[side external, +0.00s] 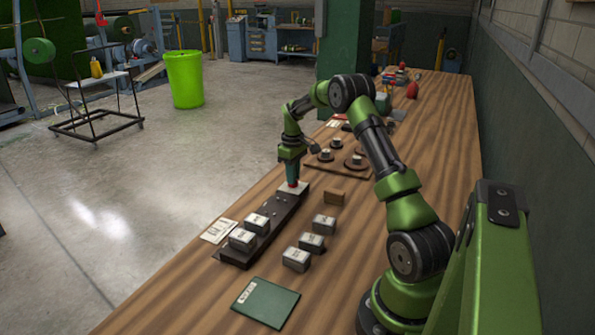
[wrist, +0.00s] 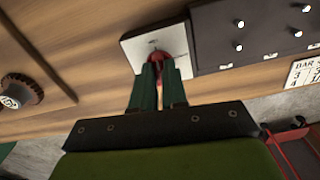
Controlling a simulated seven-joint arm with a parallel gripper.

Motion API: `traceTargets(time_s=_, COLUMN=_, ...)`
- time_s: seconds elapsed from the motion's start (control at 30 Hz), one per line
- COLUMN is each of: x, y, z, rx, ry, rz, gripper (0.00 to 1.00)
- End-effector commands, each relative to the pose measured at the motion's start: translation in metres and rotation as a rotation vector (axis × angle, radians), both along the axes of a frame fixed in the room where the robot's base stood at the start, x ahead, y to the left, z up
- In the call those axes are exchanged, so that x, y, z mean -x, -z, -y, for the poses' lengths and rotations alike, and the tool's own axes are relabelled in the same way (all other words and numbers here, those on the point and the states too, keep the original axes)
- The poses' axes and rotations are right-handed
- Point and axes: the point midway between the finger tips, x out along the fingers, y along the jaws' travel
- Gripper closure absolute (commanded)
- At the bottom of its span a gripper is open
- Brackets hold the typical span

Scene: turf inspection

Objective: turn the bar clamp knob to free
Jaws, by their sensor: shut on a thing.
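The bar clamp knob is small and red (wrist: 156,56); it stands on a pale square plate (wrist: 133,47) at one end of the dark bar (wrist: 240,40). In the side external view the dark bar (side external: 283,213) lies along the bench, with the pale plate (side external: 300,189) at its far end. My gripper (side external: 291,183) points down over that plate. In the wrist view my gripper (wrist: 159,68) is shut on the red knob, one green finger on each side. The fingers hide most of the knob, and I cannot read its setting.
Grey labelled blocks (side external: 296,259) stand on the bar's near end and beside it. A green booklet (side external: 266,302) lies at the front. A board with round dark knobs (side external: 323,170) is behind my gripper; a small brown block (side external: 334,198) is to its right.

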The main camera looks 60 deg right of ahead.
Motion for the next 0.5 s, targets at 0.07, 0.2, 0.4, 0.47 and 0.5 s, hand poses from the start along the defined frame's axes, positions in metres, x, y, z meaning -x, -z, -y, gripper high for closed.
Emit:
traceTargets(time_s=0.07, x=0.0004, y=-0.0013, z=0.0001, rx=-0.001, ry=-0.033, rz=0.000, gripper=1.00)
traceTargets(time_s=0.2, x=0.0005, y=-0.0014, z=0.0002, rx=0.000, ry=-0.080, rz=0.000, gripper=1.00)
traceTargets(time_s=0.4, x=0.0005, y=-0.0014, z=0.0001, rx=0.000, ry=-0.112, rz=0.000, gripper=1.00)
traceTargets(time_s=0.47, x=0.0005, y=-0.0014, z=0.0001, rx=0.000, ry=-0.116, rz=0.000, gripper=1.00)
traceTargets(time_s=0.5, x=0.0005, y=-0.0014, z=0.0001, rx=0.000, ry=-0.118, rz=0.000, gripper=1.00)
